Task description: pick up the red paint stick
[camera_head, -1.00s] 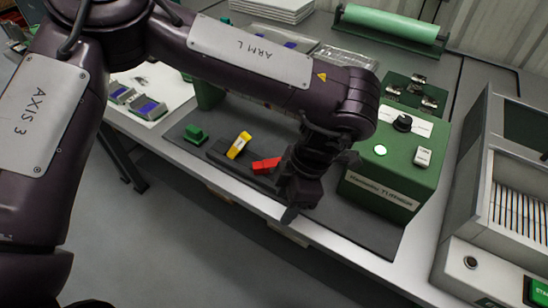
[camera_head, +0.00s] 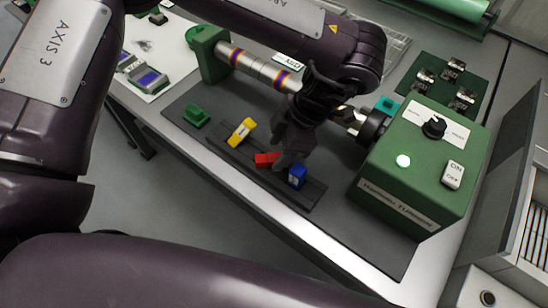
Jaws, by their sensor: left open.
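The red paint stick (camera_head: 265,159) lies in the dark grey rack (camera_head: 262,172) on the bench, between a yellow stick (camera_head: 241,132) and a blue stick (camera_head: 297,178). My left gripper (camera_head: 286,158) reaches down from above, right at the red stick's right end, and covers part of it. The gripper is open; its dark fingers overlap in this view, and I cannot tell whether they touch the stick. My right gripper is out of view.
A banded metal pipe (camera_head: 258,68) lies behind the arm, between a green support and a green control box (camera_head: 418,165) with a knob and switch.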

